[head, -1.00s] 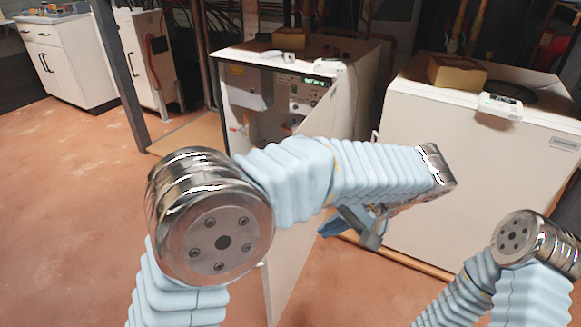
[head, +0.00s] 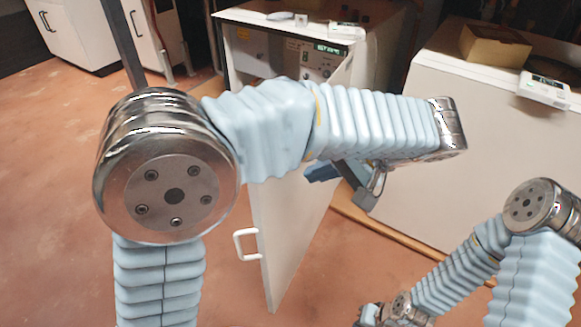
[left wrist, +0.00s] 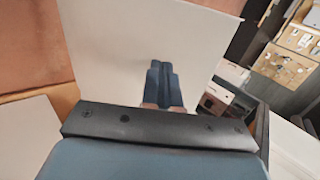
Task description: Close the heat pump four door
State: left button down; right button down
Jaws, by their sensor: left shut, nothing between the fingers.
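The open heat pump door (head: 290,220) is a white panel standing out toward me from the heat pump (head: 357,75). Its white handle (head: 247,244) sticks out on the left, near the free edge. My left gripper (head: 318,172) is below my forearm, on the door's right side, with blue fingers pointing left toward the panel. In the left wrist view the shut, empty fingers (left wrist: 163,83) lie over the white door panel (left wrist: 115,45); I cannot tell whether they touch it. My left arm hides the door's upper part. My right gripper is out of view.
A closed white unit (head: 450,160) with a box (head: 495,45) and a small display device (head: 545,90) on top stands at right. White cabinets (head: 75,35) and a dark post (head: 122,45) are at back left. The reddish floor (head: 50,200) at left is clear.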

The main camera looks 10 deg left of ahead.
pick_arm(q)
jog(key=shift+w+a+f, duration=0.2)
jog(key=shift+a+f, duration=0.05)
jog(key=shift+a, duration=0.7)
jog(key=shift+w+a+f, duration=0.15)
jog(key=shift+a+f, duration=0.15)
jog(key=shift+a, duration=0.6)
jog(key=shift+w+a+f, duration=0.2)
jog(key=shift+a+f, duration=0.05)
jog(key=shift+a, duration=0.7)
